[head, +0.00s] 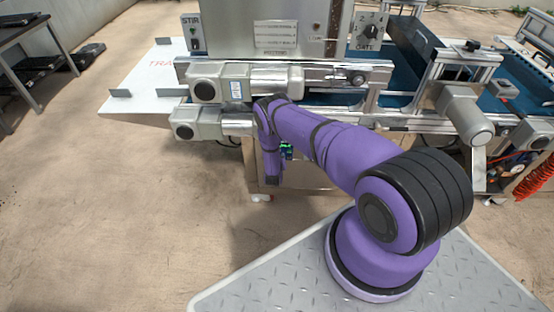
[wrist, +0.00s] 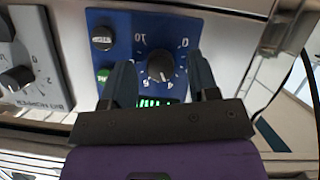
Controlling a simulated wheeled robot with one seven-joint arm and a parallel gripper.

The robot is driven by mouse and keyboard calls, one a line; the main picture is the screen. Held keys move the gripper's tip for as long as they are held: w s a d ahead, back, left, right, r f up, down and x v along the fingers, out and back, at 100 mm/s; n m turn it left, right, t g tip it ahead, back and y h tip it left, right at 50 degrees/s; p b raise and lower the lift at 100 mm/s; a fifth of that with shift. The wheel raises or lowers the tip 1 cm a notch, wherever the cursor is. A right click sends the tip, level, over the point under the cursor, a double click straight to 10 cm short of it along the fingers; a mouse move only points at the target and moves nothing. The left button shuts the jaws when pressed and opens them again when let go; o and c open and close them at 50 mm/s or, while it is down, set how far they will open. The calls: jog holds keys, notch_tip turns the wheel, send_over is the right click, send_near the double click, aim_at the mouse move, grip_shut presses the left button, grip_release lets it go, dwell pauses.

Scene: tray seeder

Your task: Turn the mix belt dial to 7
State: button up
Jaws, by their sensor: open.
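In the wrist view a blue panel (wrist: 133,22) carries a round black dial knob (wrist: 160,66) ringed by white numbers, including 10 and 0. A lit green display (wrist: 155,102) sits by the knob, partly hidden by my gripper. The panel's name is not readable, so I cannot confirm it is the mix belt dial. My gripper (wrist: 161,60) is open, its two dark fingers on either side of the knob in the picture. I cannot tell whether they touch it. The knob's exact setting is unclear. In the head view my arm's end hangs beside the machine's lower front, fingers hidden.
A grey panel with another black knob (wrist: 17,79) is at left in the wrist view. A black button (wrist: 102,38) and green button (wrist: 102,75) sit on the blue panel. The head view shows a GATE dial (head: 370,32), STIR switch (head: 195,36) and motors (head: 222,90) above.

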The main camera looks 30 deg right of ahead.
jog(key=shift+d, duration=0.1)
jog(key=c, duration=0.9)
jog(key=shift+s+d+f+m+t+y, duration=0.1)
jog(key=shift+m+t+y, duration=0.75)
jog(key=shift+m, duration=1.05)
jog(key=shift+d+f+m+t+y, duration=0.1)
jog(key=shift+m+t+y, duration=0.7)
jog(key=shift+m, duration=1.1)
jog(key=shift+s+f+m+t+y, duration=0.1)
jog(key=shift+m+t+y, duration=0.45)
jog(key=shift+m+t, duration=0.95)
jog(key=shift+w+m+g, duration=0.1)
jog(key=shift+m+g, duration=0.25)
jog(key=shift+m, duration=0.15)
